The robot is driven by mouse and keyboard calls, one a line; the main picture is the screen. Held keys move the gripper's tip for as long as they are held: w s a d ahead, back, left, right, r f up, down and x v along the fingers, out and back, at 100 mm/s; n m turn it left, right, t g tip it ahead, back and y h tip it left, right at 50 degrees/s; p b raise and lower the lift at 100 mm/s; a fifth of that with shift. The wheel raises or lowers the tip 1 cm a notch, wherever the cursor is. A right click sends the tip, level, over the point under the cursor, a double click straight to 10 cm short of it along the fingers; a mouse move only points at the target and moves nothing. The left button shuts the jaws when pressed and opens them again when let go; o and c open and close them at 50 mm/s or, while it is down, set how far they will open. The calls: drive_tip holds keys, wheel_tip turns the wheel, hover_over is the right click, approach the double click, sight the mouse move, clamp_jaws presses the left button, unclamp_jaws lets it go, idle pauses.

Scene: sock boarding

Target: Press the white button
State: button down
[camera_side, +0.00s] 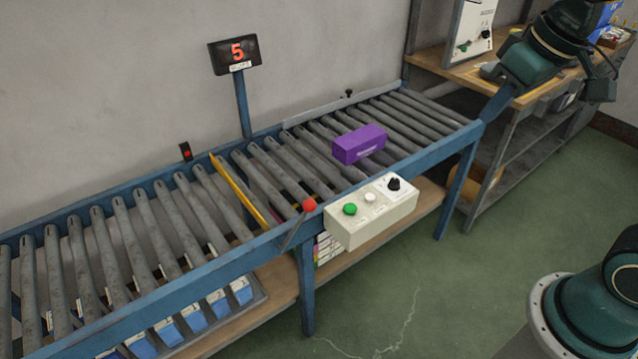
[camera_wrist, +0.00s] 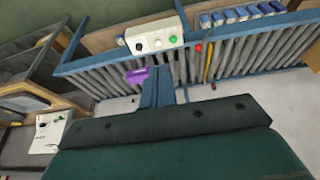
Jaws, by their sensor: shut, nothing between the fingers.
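The white button (camera_side: 370,197) sits on the sloped face of a cream control box (camera_side: 372,222), between a green button (camera_side: 350,209) and a black knob (camera_side: 394,184). In the wrist view the white button (camera_wrist: 158,42) is at the top, left of the green button (camera_wrist: 172,38). My gripper (camera_side: 491,112) is at the upper right of the side view, well apart from the control box and to its right. In the wrist view my gripper (camera_wrist: 158,82) points up the picture. It is shut and empty.
A purple box (camera_side: 360,144) lies on the roller conveyor (camera_side: 120,292) behind the control box. A red-topped lever (camera_side: 309,204) stands left of the box, by a yellow bar (camera_side: 243,190). A wooden shelf (camera_side: 460,75) is at right.

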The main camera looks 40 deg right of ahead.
drive_tip(key=w+f+g, duration=0.1)
drive_tip(key=w+f, duration=0.1)
drive_tip(key=w, duration=0.6)
drive_tip(key=g, duration=0.4)
hover_over(370, 196)
wheel_tip(370, 196, down, 19)
drive_tip(key=shift+w+d+f, duration=0.1)
drive_tip(key=shift+w+f, duration=0.35)
drive_tip(key=shift+w, duration=0.05)
drive_tip(key=shift+f, duration=0.1)
drive_tip(key=f, duration=1.3)
drive_tip(key=shift+s+f, duration=0.3)
drive_tip(key=shift+f, duration=0.05)
drive_tip(key=shift+f, duration=0.1)
